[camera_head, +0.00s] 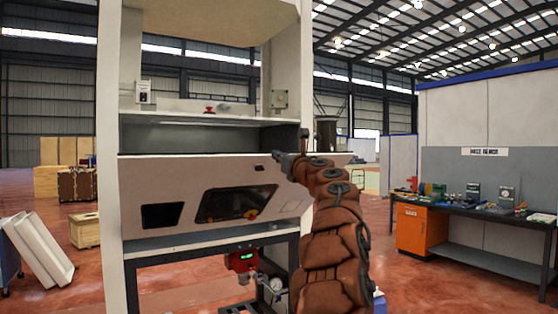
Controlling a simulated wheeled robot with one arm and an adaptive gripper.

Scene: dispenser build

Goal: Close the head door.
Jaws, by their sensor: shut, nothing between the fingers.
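The head door (150,185) is the wide white panel with dark windows on the front of the tall white machine (110,90). It stands partly open, its top edge leaning out towards me, with a dark gap (200,135) into the head above it. My gripper (278,158) is shut and empty at the upper right part of the door. I cannot tell whether its tip touches the panel. My brown-sleeved arm hides the door's lower right corner and part of the right-hand frame.
A red knob (210,109) sits on the ledge above the gap. Below the door, a red device (241,261) and a gauge (276,284) stand inside the dark frame. A workbench (470,220) with tools is at right; white panels (38,250) lean at left. Open floor lies between.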

